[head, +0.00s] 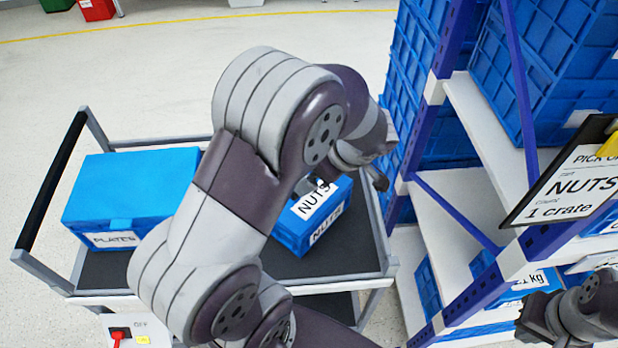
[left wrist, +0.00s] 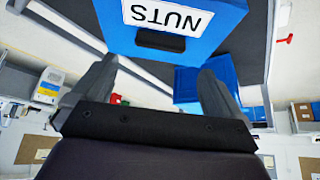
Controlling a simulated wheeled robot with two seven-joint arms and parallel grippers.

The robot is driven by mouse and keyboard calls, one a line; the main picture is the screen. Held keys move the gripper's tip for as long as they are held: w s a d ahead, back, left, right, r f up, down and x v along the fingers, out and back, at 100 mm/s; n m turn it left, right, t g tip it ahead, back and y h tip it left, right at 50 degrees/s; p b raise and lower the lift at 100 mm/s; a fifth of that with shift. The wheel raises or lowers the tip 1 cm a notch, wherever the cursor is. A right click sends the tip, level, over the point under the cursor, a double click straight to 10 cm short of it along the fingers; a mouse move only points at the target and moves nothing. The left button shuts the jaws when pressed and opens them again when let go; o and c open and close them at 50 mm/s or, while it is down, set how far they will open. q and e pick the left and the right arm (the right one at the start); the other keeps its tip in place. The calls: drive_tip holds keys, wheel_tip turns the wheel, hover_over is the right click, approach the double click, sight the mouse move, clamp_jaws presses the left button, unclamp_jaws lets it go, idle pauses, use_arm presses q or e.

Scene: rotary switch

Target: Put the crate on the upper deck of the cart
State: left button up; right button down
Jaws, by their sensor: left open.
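The blue NUTS crate (head: 293,234) sits on the dark upper deck (head: 345,258) of the cart, at its right end and turned at an angle. My left arm passes in front of part of it. My left gripper (head: 366,170) is partly hidden beside the crate in the head view. In the left wrist view the left gripper (left wrist: 155,80) is open, with the crate's labelled, slotted face (left wrist: 225,18) just ahead of its fingers. Nothing shows held between them. My right gripper (head: 545,318) is at the lower right, by the rack; its jaw opening is unclear.
A blue PLATES crate (head: 130,190) stands on the deck's left end. The cart's black handle (head: 50,180) is at far left. A rack (head: 470,115) with stacked blue crates stands close at right, carrying a "NUTS, 1 crate" sign (head: 570,185). Open floor lies behind the cart.

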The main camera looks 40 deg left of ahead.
use_arm(q)
drive_tip(key=v, duration=0.5)
drive_tip(key=s+d+f+m+h, duration=0.4)
drive_tip(key=s+d+m+h, duration=0.2)
drive_tip(key=m, duration=1.1)
drive_tip(key=shift+s+d+t, duration=0.4)
drive_tip(key=shift+s+d, duration=0.1)
drive_tip(key=shift+s, duration=0.25)
drive_tip(key=shift+f, duration=0.1)
